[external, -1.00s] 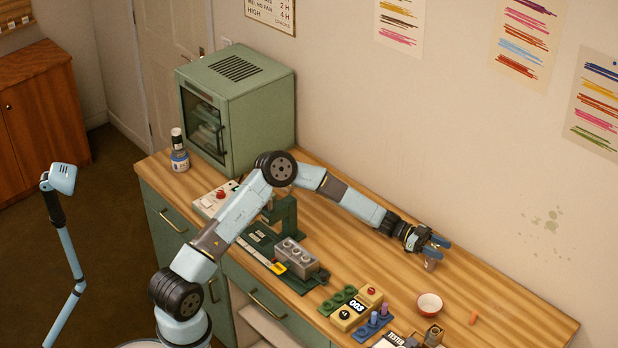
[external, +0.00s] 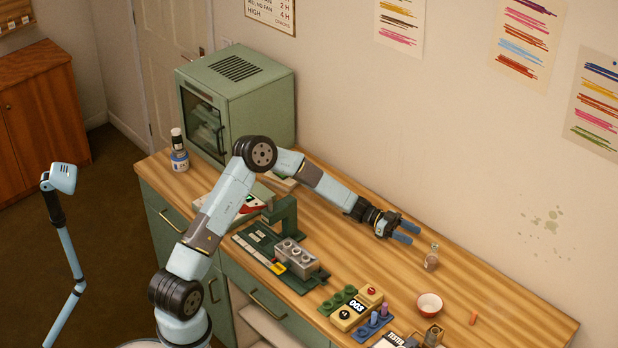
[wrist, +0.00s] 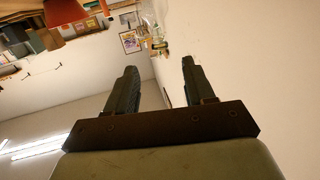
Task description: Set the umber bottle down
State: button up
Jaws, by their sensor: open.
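The umber bottle (external: 431,259), a small brownish bottle with a pale top, stands upright on the wooden table behind the white and red bowl. My gripper (external: 408,233) is open and empty, up and to the left of the bottle in the external view, clear of it. In the wrist view my gripper (wrist: 160,80) shows two dark fingers spread apart with nothing between them. The bottle cannot be made out in the wrist view.
The bowl (external: 429,304) and an orange stick (external: 473,318) lie nearby on the table (external: 500,300). A yellow device (external: 352,312), a grey block (external: 296,257) and a green press (external: 283,215) stand nearer the front. A green cabinet (external: 262,110) stands at the back left.

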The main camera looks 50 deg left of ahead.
jog(key=s+a+r+n+t+y, duration=0.2)
jog(key=a+r+n+t+y, duration=0.35)
jog(key=a+r+y, duration=0.55)
jog(key=s+a+r+n+t+y, duration=0.25)
jog(key=s+a+r+y, duration=0.25)
jog(key=s+a+r, duration=0.6)
jog(key=s+a+n+g, duration=0.2)
jog(key=s, duration=1)
jog(key=s+a+f+n+g, duration=0.1)
jog(key=s+a+n+g, duration=0.1)
jog(key=s, duration=1.1)
jog(key=s+a+f+n+g+y, duration=0.1)
jog(key=s+a+n+g, duration=0.1)
jog(key=s, duration=1.1)
jog(key=shift+s+a+n, duration=0.25)
jog(key=shift+a+n, duration=0.35)
jog(key=shift+n, duration=0.2)
